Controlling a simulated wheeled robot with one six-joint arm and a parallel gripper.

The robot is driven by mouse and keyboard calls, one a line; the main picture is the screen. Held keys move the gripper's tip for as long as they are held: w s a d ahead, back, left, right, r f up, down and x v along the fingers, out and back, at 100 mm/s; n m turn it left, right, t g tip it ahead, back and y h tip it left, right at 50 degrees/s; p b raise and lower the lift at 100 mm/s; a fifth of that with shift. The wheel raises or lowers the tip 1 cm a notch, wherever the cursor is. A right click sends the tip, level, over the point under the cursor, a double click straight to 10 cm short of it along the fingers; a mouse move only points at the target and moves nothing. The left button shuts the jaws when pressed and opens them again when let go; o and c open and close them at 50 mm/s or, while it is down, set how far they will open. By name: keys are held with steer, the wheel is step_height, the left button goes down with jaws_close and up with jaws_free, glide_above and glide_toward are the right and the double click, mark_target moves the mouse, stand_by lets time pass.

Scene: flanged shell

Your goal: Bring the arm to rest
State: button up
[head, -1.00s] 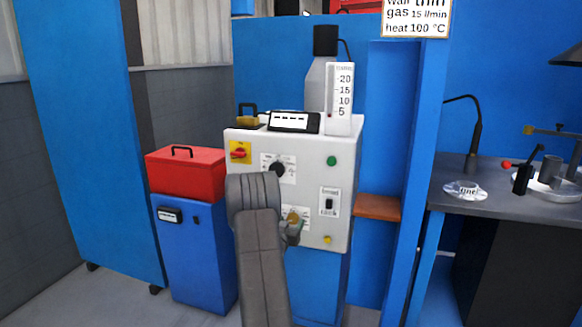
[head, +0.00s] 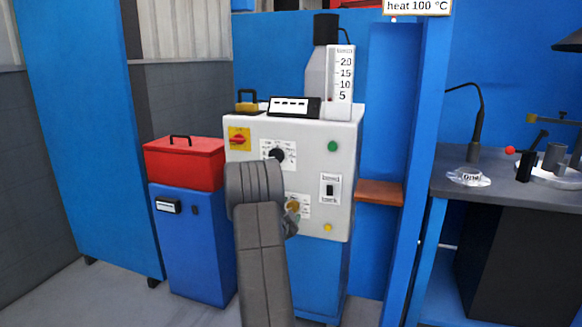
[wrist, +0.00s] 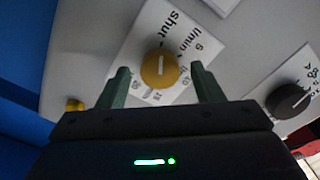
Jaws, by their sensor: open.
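My gripper (wrist: 160,88) is open in the wrist view, its two green fingers standing apart on either side of a yellow knob (wrist: 158,70) with a white pointer line. I cannot tell how deep the knob sits between the fingers. The knob is on the light grey front panel of a machine (head: 312,152). In the head view my arm reaches up in front of this panel, and its links hide most of the gripper and part of the panel.
The panel also carries a black dial (head: 277,155), a red-and-yellow switch (head: 239,139), a green button (head: 333,146) and a rocker switch (head: 330,190). A red box (head: 184,163) on a blue cabinet (head: 190,245) stands left. A workbench (head: 500,188) is at right.

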steer(key=m+b, duration=0.2)
steer(key=m, duration=0.4)
steer(key=shift+m, duration=0.3)
steer(key=shift+b, duration=0.3)
